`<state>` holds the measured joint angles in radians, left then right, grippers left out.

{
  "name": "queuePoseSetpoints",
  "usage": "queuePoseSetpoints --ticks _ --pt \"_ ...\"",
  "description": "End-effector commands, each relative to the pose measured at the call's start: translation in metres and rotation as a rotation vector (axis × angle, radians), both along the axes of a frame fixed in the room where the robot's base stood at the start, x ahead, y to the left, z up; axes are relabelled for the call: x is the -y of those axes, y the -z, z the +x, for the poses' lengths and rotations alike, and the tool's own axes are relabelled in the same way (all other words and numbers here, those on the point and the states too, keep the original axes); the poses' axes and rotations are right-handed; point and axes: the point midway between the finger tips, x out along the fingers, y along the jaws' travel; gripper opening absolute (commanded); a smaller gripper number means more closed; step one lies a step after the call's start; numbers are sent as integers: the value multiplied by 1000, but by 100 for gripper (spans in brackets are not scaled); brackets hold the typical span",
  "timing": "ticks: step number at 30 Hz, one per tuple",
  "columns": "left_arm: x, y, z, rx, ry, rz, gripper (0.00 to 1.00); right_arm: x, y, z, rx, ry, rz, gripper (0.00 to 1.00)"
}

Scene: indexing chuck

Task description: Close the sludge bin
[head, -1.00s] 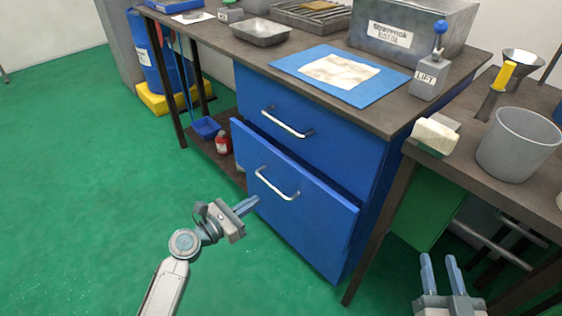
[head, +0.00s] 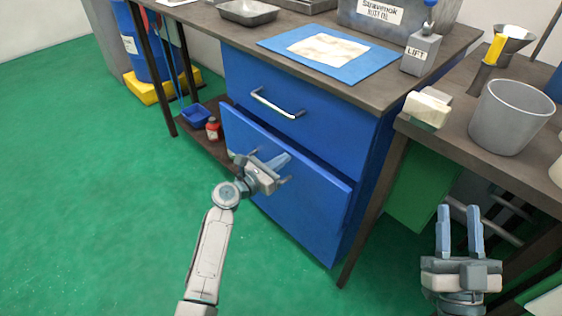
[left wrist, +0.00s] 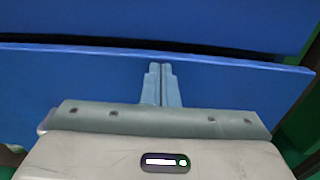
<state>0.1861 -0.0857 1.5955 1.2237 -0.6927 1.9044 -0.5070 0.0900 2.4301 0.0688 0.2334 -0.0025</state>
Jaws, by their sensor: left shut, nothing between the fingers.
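The sludge bin appears to be the lower blue drawer (head: 310,205) of the bench cabinet. It stands a little out from the cabinet, with a dark gap along its top edge, also seen in the left wrist view (left wrist: 70,95). My left gripper (head: 284,160) is shut and empty, in front of the drawer's face near its handle, which it mostly hides. In the left wrist view its closed fingertips (left wrist: 160,68) point at the front, just below the top edge. I cannot tell whether they touch. My right gripper (head: 459,208) is open and empty at the lower right.
The upper blue drawer (head: 300,95) is flush, with a silver handle (head: 276,104). A bench leg (head: 375,215) stands right of the bin. A side table with a grey bucket (head: 510,115) is at the right. Green floor (head: 100,220) is clear at the left.

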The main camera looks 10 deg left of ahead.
Motion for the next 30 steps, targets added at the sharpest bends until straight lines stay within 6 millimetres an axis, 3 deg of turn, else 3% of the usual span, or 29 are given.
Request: queuePoseSetpoints --ticks 10,19,30 --pt "2 0 2 0 0 -1 0 0 -1 0 3 0 0 36" --pt "28 -1 37 0 -1 -1 0 0 10 3 -61 -3 3 36" --pt "31 -3 40 4 -1 -3 0 0 13 4 -74 -2 4 36"
